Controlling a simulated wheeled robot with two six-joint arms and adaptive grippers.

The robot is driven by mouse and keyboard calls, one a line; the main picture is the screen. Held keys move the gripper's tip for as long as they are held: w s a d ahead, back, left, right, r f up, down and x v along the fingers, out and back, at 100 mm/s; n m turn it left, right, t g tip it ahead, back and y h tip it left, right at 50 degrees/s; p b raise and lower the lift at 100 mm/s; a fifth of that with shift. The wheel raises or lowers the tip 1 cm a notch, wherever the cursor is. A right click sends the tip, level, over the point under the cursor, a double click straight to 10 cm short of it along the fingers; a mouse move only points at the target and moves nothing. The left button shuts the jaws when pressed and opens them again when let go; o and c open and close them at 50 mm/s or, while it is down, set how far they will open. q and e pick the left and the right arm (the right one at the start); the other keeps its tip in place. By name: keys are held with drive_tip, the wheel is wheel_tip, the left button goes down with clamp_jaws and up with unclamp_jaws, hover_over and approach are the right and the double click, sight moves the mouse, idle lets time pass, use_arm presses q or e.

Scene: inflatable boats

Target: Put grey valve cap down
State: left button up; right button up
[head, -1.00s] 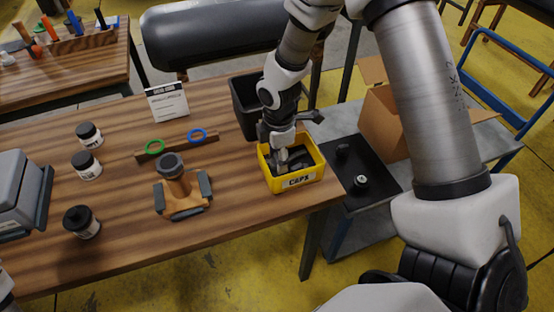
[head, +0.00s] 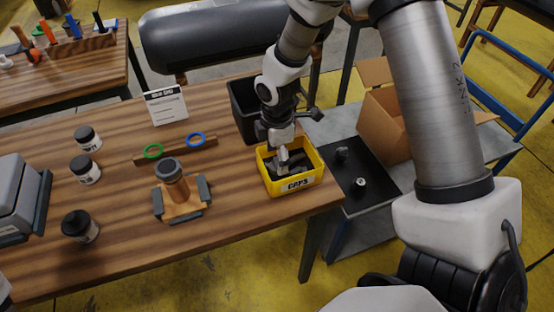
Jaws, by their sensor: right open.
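My right gripper (head: 283,158) points down over the yellow bin (head: 296,187) labelled CAPS, at the table's right end. It is open, with its fingertips at or just above the dark pieces in the bin. Several dark grey or black caps (head: 294,169) lie inside. I cannot tell which of them is the grey valve cap, and the gripper hides part of the bin. A brown valve-like post with a dark grey top (head: 169,168) stands on an orange fixture with grey blocks, left of the bin. My left gripper is not in view.
A black open box (head: 243,112) stands behind the bin. A wooden strip with a green ring (head: 153,151) and a blue ring (head: 196,139), a white sign (head: 166,106) and several jars (head: 84,170) stand to the left. The front middle of the table is clear.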

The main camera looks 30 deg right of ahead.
wheel_tip(320, 180, up, 10)
drive_tip(key=shift+r, duration=0.2)
drive_tip(key=shift+s, duration=0.1)
idle(0.3)
